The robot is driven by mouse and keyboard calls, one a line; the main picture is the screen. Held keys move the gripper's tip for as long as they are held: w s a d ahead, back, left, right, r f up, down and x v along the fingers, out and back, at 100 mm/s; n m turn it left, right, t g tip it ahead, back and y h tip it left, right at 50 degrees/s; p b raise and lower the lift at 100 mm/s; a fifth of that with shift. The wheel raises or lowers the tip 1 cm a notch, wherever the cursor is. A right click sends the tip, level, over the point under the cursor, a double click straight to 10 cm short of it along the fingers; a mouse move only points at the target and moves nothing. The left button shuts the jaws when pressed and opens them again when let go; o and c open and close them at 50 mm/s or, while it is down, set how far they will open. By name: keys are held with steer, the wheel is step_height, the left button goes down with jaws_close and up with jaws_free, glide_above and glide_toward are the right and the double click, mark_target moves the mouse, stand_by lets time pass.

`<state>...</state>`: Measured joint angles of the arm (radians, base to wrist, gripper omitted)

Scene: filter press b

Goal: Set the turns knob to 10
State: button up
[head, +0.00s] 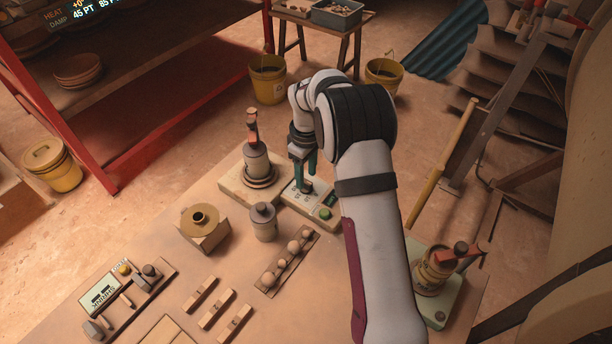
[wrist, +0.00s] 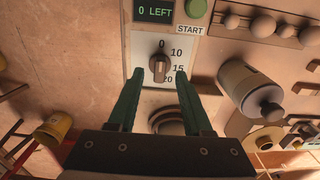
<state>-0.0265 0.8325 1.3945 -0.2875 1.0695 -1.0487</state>
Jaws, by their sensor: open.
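The turns knob (wrist: 159,68) is a small brownish knob on a pale panel (wrist: 142,46), with 0, 10, 15 and 20 printed around its upper and right sides. Its ridge stands roughly upright in the wrist view, seemingly towards the 0. My gripper (wrist: 159,74) has green fingers, open, with one tip on each side of the knob in the picture. I see no contact, and the height gap is unclear. In the head view my gripper (head: 304,187) is over the panel (head: 294,203) and largely hides the knob.
The display (wrist: 153,11) reads "0 LEFT", beside a green START button (wrist: 196,9). A press with a grey cylinder (head: 257,165) stands left of the panel. A grey canister (head: 264,222) and a strip of round balls (head: 283,263) are nearby.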

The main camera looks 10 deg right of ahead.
steer(key=shift+f, duration=0.95)
jaws_close()
